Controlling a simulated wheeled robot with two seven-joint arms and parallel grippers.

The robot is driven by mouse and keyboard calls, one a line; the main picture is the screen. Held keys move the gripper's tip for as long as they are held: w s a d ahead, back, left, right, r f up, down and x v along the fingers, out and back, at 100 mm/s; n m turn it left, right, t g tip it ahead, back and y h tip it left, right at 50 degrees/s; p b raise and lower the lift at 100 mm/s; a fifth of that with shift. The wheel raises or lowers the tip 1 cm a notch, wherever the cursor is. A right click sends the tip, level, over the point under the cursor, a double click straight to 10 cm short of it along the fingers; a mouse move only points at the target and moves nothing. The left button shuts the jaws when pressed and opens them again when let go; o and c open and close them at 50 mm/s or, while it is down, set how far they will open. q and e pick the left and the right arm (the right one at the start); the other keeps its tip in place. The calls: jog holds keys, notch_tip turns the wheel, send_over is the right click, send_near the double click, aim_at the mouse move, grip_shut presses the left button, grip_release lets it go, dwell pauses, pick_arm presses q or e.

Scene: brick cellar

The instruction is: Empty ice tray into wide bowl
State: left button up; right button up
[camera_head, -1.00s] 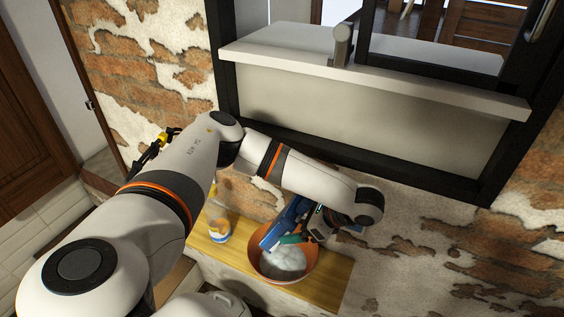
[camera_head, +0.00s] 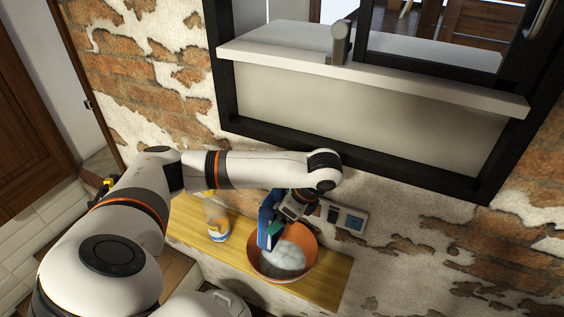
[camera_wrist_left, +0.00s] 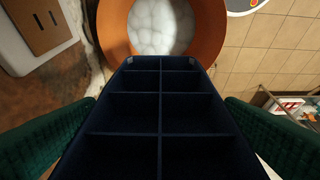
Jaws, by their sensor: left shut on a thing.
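My left gripper (camera_head: 272,236), with green fingers, is shut on the blue ice tray (camera_head: 265,218). The tray is steeply tilted over the left side of the orange wide bowl (camera_head: 311,250). White ice (camera_head: 284,258) lies heaped in the bowl. In the left wrist view, the dark tray (camera_wrist_left: 160,115) sits between the two green fingers, and the compartments I can see look empty. The bowl (camera_wrist_left: 207,30) with white lumps (camera_wrist_left: 160,25) shows beyond the tray's far end. My right gripper is not in view.
The bowl stands on a narrow wooden shelf (camera_head: 327,287) against the brick wall. A wall socket plate (camera_head: 349,221) is right of the gripper. A window ledge (camera_head: 370,75) juts out above.

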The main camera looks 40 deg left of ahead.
pick_arm(q)
jog(key=s+a+f+t+h, duration=0.2)
jog(key=a+h, duration=0.4)
jog(key=s+a+f+t+h, duration=0.1)
jog(key=s+a+h, duration=0.1)
jog(key=a+h, duration=0.4)
jog(key=s+a+r+t+h, duration=0.1)
jog(key=a+r+h, duration=0.1)
jog(key=a, duration=0.1)
jog(key=a+r+h, duration=0.1)
jog(key=a+r, duration=0.2)
jog(key=s+a+r+t+h, duration=0.1)
jog(key=a+r+h, duration=0.1)
jog(key=a, duration=0.1)
jog(key=shift+s+r+t+h, duration=0.3)
jog(key=shift+s+r, duration=0.05)
jog(key=shift+s+a+r, duration=0.15)
